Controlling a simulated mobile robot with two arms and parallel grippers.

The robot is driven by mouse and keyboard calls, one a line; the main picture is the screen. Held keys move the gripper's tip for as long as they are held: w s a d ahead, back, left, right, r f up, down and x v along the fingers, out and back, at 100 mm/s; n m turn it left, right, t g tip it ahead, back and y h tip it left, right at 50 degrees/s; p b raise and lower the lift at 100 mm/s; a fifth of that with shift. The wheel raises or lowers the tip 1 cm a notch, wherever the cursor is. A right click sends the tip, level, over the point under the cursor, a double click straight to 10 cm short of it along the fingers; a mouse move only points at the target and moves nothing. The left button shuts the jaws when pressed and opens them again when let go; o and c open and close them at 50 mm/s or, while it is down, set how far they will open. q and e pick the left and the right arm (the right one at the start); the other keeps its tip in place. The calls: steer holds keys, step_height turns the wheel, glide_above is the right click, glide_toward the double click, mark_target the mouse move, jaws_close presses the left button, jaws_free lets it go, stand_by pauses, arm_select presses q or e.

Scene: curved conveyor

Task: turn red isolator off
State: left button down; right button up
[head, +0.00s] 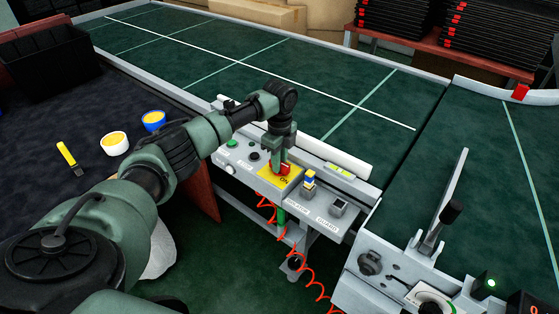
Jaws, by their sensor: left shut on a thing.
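The red isolator (283,169) is a red handle on a yellow plate (269,178) on the grey control panel in the middle of the head view. The letters "ON" show on the plate beside it. My left gripper (281,164) points down over the isolator and is shut on its red handle. The fingers cover part of the handle, so its exact angle is hard to tell. My right gripper is not in view.
The panel also carries a green button (232,143), a blue-and-yellow part (309,180) and a grey switch (339,206). The green conveyor (330,90) lies behind. A red coiled cord (283,232) hangs below. Cups and a yellow-handled tool (67,155) are at left.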

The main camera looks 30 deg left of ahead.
arm_select(q)
steer(key=n+p, duration=0.4)
steer(key=p, duration=0.1)
steer(key=shift+d+r+n, duration=0.1)
steer(key=shift+r+n, duration=0.1)
steer(key=shift+n, duration=0.1)
steer(key=n+p, duration=0.2)
steer(key=shift+n, duration=0.4)
steer(key=n+p, duration=0.3)
steer(key=n, duration=0.2)
steer(key=shift+f+n+p, duration=0.15)
steer(key=shift+n+p, duration=0.95)
steer(key=shift+n, duration=1.4)
steer(key=c, duration=1.3)
jaws_free()
